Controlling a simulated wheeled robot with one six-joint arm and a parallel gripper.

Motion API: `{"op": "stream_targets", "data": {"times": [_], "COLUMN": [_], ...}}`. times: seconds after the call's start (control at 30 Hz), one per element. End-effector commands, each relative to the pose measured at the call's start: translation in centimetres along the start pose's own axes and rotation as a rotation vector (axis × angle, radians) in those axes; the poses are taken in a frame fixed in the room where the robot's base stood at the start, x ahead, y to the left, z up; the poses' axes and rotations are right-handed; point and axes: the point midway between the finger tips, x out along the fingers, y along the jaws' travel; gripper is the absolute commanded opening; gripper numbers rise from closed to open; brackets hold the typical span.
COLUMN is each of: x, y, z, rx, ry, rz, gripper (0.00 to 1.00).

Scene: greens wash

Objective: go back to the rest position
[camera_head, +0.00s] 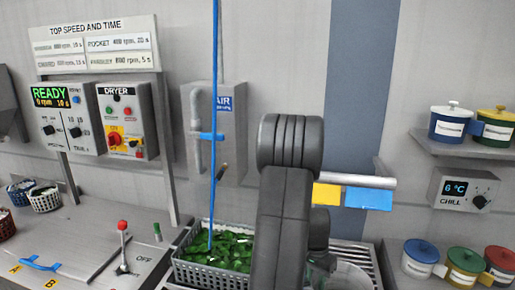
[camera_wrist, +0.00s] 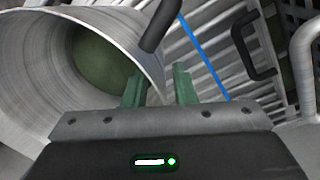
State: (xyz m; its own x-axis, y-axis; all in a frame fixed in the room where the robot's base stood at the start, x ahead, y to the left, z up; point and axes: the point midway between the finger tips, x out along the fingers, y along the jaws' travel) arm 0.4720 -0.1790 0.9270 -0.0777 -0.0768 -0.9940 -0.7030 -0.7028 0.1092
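A large metal cylinder (camera_wrist: 25,88), dull green inside, is open to the left of the fingers. In the head view my grey arm stands in the middle and hides the gripper. A grey basket (camera_head: 205,277) full of green leaves (camera_head: 232,247) sits left of the arm.
A blue line (camera_head: 214,110) hangs down to the basket. A red-knobbed lever (camera_head: 123,245) stands on the left counter. A rail with yellow and blue tags (camera_head: 369,198) is right of the arm. Lidded pots (camera_head: 420,258) stand at the right. A dark handle (camera_wrist: 252,46) is near the gripper.

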Motion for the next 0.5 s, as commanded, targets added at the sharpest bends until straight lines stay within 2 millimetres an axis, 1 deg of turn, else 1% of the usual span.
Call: {"op": "stream_targets", "data": {"times": [0.2, 0.5], "x": [-1.2, -1.4], "y": [0.1, 0.1], "z": [0.0, 0.0], "rx": [0.0, 0.0], "ry": [0.001, 0.001], "rz": [-0.001, 0.0], "gripper": [0.24, 0.24]}}
